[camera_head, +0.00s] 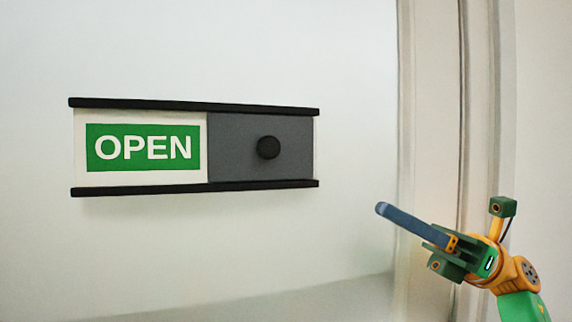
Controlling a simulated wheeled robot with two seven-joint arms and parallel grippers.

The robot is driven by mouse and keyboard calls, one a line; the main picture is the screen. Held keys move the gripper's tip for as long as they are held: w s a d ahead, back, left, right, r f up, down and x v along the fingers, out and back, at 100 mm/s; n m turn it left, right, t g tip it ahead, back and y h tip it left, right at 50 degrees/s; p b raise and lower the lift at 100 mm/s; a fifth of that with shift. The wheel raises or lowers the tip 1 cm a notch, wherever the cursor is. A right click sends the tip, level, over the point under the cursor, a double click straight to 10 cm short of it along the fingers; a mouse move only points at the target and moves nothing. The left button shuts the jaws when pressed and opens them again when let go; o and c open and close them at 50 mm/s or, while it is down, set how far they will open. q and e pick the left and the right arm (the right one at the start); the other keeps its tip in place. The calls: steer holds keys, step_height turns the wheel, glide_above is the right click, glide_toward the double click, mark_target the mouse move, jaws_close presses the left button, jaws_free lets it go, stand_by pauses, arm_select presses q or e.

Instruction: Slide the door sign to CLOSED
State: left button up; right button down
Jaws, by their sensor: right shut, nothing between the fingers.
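The door sign (195,104) is fixed on a pale door, with black rails along its top and bottom. Its left half shows OPEN (143,147) in white letters on green. A grey sliding panel (234,150) with a round black knob (268,147) covers most of the right half. A thin white strip shows at the sign's right end; whatever lies behind the panel is hidden. My right gripper (383,209) is at the lower right, apart from the sign, below and to the right of the knob. Its fingers are shut with nothing between them and point up-left. My left gripper is out of view.
The pale door surface (200,250) around the sign is bare. A door frame edge (470,100) runs vertically at the right, behind my right arm. The space between my right gripper and the knob looks clear.

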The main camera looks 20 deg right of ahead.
mark_target(304, 166)
steer(key=shift+n, duration=0.4)
steer(key=p+x, duration=0.1)
steer(key=x, duration=0.3)
steer(key=s+p+x, duration=0.1)
steer(key=p+x, duration=0.1)
steer(key=x, duration=0.2)
steer(key=p+x, duration=0.2)
steer(key=x, duration=0.3)
steer(key=shift+s+r, duration=0.25)
steer(key=shift+r, duration=0.05)
steer(key=shift+w+a+p, duration=0.15)
steer(key=shift+a+p, duration=0.15)
steer(key=shift+a, duration=0.2)
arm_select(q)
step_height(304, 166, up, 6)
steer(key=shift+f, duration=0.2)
